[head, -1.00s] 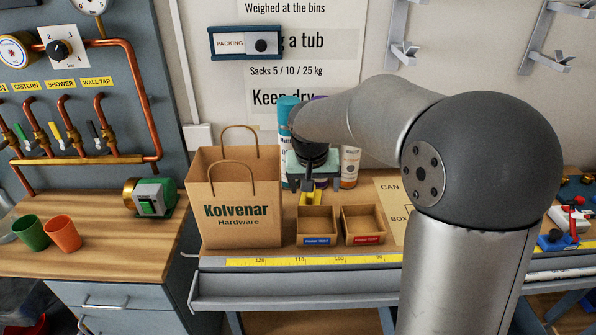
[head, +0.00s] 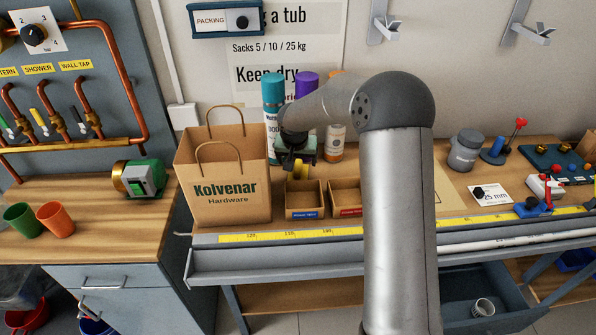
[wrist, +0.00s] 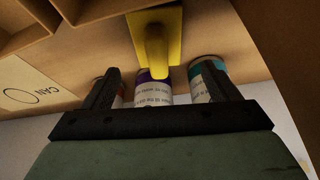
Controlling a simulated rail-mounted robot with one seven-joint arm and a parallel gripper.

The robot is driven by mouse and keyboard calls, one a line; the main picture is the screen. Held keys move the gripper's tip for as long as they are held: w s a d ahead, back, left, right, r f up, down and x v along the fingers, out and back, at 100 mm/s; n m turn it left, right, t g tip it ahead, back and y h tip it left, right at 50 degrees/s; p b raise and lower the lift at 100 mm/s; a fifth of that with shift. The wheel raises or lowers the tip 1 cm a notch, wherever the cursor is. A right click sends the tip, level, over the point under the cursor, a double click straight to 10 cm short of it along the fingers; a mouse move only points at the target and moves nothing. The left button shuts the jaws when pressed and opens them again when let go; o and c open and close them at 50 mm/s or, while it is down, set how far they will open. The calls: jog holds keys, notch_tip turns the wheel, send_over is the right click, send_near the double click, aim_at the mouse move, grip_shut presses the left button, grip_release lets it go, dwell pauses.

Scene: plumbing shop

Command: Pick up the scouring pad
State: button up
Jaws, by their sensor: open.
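A yellow flat piece with a raised, rounded grip, which seems to be the scouring pad (wrist: 157,45), lies on the wooden bench top in the wrist view. It also shows small and partly covered by my gripper in the head view (head: 303,174), behind the left cardboard bin. My gripper (wrist: 161,68) is open, with its two dark fingers wide apart on either side of the yellow piece's near end. Nothing is held between them. In the head view my gripper (head: 294,165) hangs low over the bench; its fingertips are hard to make out.
A teal can (head: 272,92), a purple can (head: 306,84) and an orange-banded can (head: 335,142) stand close behind my gripper. A paper bag (head: 224,190) stands left. The left bin (head: 305,213) and right bin (head: 345,211) are in front.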

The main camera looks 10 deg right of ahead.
aim_at(298, 164)
jog(key=shift+p+x, duration=0.9)
jog(key=shift+x, duration=1.8)
jog(key=shift+d, duration=0.1)
jog(key=c, duration=1.1)
